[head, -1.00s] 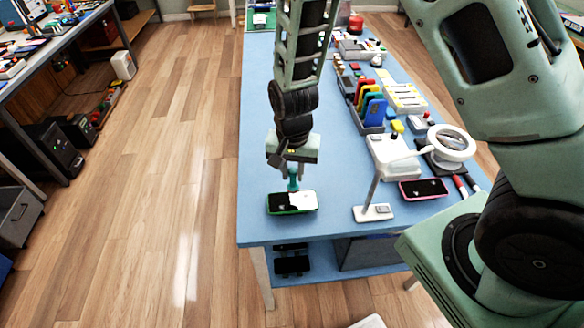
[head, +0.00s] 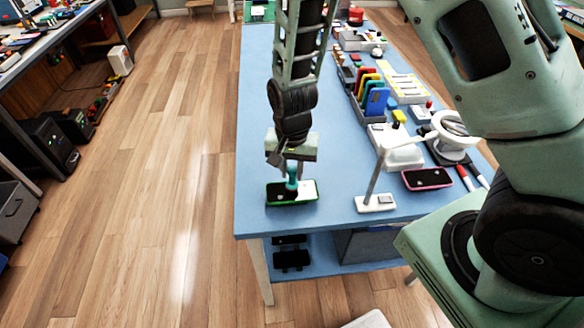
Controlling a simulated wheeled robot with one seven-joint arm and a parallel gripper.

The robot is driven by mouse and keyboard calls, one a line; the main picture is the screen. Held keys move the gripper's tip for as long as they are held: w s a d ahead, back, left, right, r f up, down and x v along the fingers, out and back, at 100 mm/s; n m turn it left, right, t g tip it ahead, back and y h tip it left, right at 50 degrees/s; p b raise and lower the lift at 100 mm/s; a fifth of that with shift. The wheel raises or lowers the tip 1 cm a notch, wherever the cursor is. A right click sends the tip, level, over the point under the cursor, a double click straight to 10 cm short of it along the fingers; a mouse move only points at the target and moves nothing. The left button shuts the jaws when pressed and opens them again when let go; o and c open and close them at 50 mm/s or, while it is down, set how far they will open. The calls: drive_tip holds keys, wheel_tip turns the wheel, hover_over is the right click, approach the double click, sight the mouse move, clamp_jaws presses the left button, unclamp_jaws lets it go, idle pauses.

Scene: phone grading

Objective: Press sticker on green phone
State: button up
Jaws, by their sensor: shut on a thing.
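The green phone (head: 278,194) lies face up near the front left of the blue table, with a black screen in a green rim. A white patch, likely the sticker (head: 309,187), covers its right part. My gripper (head: 292,170) points down just above the phone. It is shut on a teal tool (head: 292,183), whose lower end is at the phone's face beside the white patch. I cannot tell whether the tool touches it.
A magnifier lamp (head: 376,203) stands right of the phone, with a pink-rimmed phone (head: 427,178) beyond it. A rack of coloured cards (head: 372,98) and other items fill the table's right side. The blue table's (head: 253,120) left strip is clear.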

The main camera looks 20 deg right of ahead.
drive_tip(key=shift+f, duration=0.6)
idle(1.5)
drive_tip(key=shift+r+p, duration=2.95)
drive_tip(key=shift+r, duration=0.6)
